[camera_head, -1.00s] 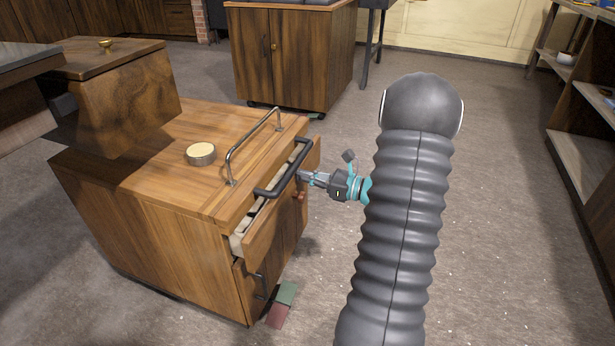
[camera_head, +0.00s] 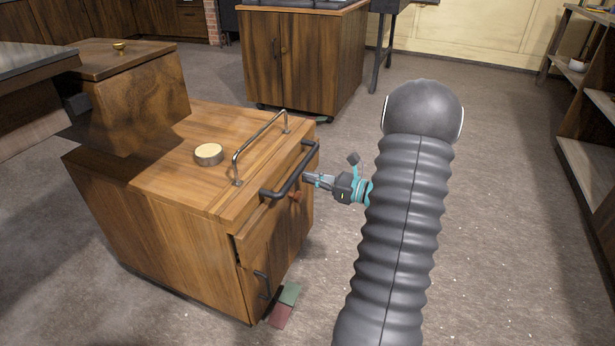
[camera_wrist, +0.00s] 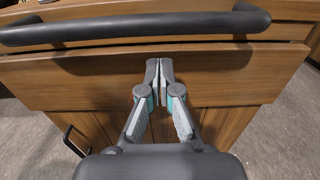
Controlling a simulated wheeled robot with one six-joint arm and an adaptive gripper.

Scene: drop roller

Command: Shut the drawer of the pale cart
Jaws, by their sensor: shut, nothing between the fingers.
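The pale wooden cart (camera_head: 180,236) stands at the left in the head view, with a metal rail on its top. Its drawer (camera_head: 266,225) has a dark bar handle (camera_head: 291,172) and now sits in or almost in the cart body; no drawer inside shows. My gripper (camera_head: 307,180) is shut and empty, at the drawer front just below the handle. In the wrist view my shut fingertips (camera_wrist: 159,62) are at the wooden drawer front (camera_wrist: 220,75), under the dark handle (camera_wrist: 130,28). They look to be touching it.
A round tin (camera_head: 208,154) sits on the cart top. A lower door handle (camera_head: 262,284) is on the cart front. Green and red blocks (camera_head: 285,305) lie on the floor by the cart. A darker cabinet (camera_head: 303,62) stands behind. Open floor lies to the right.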

